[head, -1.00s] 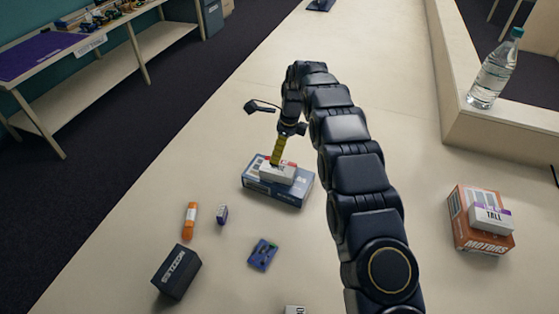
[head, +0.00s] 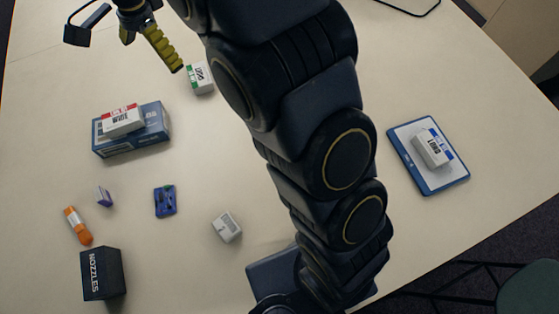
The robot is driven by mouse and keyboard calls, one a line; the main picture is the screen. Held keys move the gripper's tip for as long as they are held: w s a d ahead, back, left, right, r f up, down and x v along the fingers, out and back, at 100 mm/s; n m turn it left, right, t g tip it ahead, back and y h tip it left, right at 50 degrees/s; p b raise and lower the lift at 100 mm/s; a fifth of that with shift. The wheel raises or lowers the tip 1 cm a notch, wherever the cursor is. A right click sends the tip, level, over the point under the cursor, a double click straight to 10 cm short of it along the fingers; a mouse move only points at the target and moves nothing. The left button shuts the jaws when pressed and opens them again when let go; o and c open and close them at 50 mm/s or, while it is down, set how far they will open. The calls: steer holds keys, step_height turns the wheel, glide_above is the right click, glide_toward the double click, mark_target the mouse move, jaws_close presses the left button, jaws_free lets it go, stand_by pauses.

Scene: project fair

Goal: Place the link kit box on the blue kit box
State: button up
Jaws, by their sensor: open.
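The small white box with a red band (head: 121,120), seemingly the link kit box, lies flat on top of the blue kit box (head: 157,122) in the head view. It sits toward the upper left part of the blue box's top, and its lettering is too small to read surely. My gripper (head: 164,54), with a ribbed yellow finger, is at the top of the view, up and to the right of both boxes. It is open, holds nothing and is clear of them.
A white box with a green band (head: 200,78) is near my gripper. A dark nozzles box (head: 101,274), an orange tube (head: 78,226), a blue circuit board (head: 165,201) and a small white box (head: 227,227) lie nearer. A blue-rimmed tray (head: 459,176) bears a white box (head: 431,148).

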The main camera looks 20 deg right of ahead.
steer(key=s+d+n, duration=0.3)
steer(key=s+d, duration=0.1)
steer(key=s, duration=0.6)
steer(key=s+d+r+n, duration=0.1)
steer(key=s+d+n, duration=0.3)
steer(key=s, duration=0.6)
steer(key=s+d+r+n+g, duration=0.1)
steer(key=s+d+n, duration=0.3)
steer(key=s, duration=0.6)
steer(key=shift+d+h, duration=0.4)
steer(key=shift+d, duration=0.8)
